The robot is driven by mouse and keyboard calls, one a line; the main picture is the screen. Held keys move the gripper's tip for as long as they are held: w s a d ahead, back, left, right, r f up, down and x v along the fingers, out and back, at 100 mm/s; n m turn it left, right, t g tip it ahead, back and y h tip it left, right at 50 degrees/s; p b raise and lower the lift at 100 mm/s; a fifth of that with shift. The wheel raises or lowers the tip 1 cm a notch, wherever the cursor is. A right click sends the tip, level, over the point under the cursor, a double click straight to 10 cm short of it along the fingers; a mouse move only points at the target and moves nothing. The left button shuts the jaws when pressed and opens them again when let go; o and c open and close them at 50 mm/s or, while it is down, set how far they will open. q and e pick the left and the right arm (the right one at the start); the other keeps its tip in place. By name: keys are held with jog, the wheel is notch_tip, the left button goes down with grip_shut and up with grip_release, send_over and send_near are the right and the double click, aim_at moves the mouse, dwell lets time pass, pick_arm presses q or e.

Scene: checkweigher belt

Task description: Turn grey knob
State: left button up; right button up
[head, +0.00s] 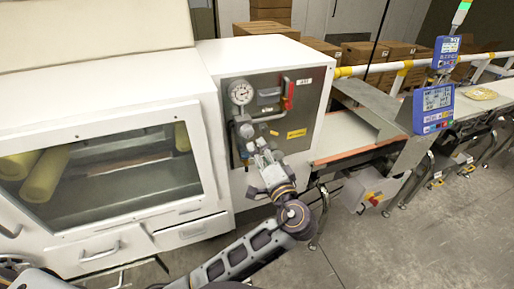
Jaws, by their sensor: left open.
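A grey knob (246,130) sits on the metal panel (305,112) on the front of the white cabinet, below the round gauge (241,92). My left gripper (257,152) is just below and to the right of the knob, its fingers pointing up toward the panel. It is open, and I see nothing held in it. Whether a fingertip touches the knob is too small to tell. My right gripper is not in view.
A red lever (288,97) and pipework are beside the gauge. A white machine with a window (105,165) stands at left. A conveyor belt (345,142) with a blue display (433,108) runs at right. Open floor (400,250) lies at lower right.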

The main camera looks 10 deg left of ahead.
pick_arm(q)
jog(key=shift+s+d, duration=0.3)
jog(key=shift+s, duration=0.2)
jog(key=shift+w+d+f+b, duration=0.2)
jog(key=shift+d+b, duration=0.3)
jog(key=shift+b, duration=0.55)
jog(key=shift+s, duration=0.1)
